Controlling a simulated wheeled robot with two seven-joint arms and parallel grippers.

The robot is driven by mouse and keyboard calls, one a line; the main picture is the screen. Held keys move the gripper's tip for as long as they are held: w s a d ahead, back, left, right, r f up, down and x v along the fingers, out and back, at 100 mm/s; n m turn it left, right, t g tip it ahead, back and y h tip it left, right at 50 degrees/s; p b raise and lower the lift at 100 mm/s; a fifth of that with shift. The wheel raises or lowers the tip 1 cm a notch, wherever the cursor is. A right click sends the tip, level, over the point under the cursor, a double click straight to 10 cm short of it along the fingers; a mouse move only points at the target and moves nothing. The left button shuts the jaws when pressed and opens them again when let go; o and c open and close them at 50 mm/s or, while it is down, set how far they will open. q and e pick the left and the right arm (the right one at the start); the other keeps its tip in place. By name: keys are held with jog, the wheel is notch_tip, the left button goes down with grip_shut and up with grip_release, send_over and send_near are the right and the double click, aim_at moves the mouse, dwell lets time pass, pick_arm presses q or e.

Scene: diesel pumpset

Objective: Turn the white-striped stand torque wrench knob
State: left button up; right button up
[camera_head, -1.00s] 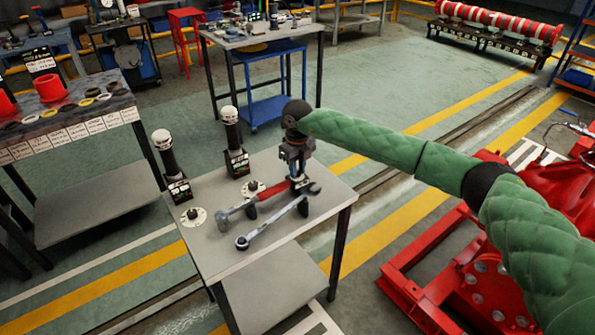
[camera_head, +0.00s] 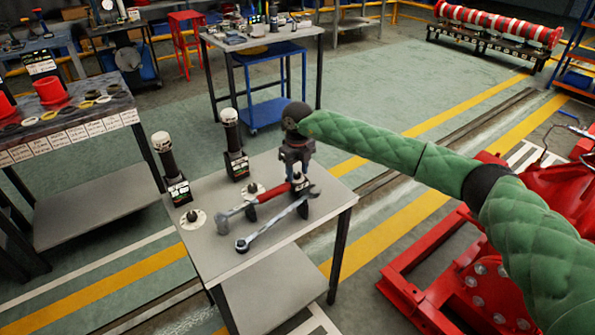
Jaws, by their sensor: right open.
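Two upright stand torque wrenches with black bodies and pale tops stand on the grey table: a left one (camera_head: 166,160) and a farther one (camera_head: 231,135). I cannot make out which bears white stripes. Each has a small dark label box at its foot. My right gripper (camera_head: 299,176) points down, open and empty, over the table's far right part, well to the right of both stands. It is above the right ends of a red-handled tool (camera_head: 268,195) and a grey spanner (camera_head: 277,222). My left gripper is not in view.
Two round pale discs with dark knobs, a near one (camera_head: 193,217) and a far one (camera_head: 253,187), sit on the grey table (camera_head: 222,258). Red machinery (camera_head: 475,280) is at the right. A bench with red cups (camera_head: 50,90) is at the left.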

aim_at(298, 174)
jog(key=shift+r, duration=0.55)
jog(key=shift+w+r+b, duration=0.1)
jog(key=shift+r+b, duration=0.5)
jog(key=shift+r, duration=0.3)
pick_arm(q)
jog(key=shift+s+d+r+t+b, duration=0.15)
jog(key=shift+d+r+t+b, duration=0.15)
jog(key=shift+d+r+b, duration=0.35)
pick_arm(e)
jog(key=shift+r, duration=2.4)
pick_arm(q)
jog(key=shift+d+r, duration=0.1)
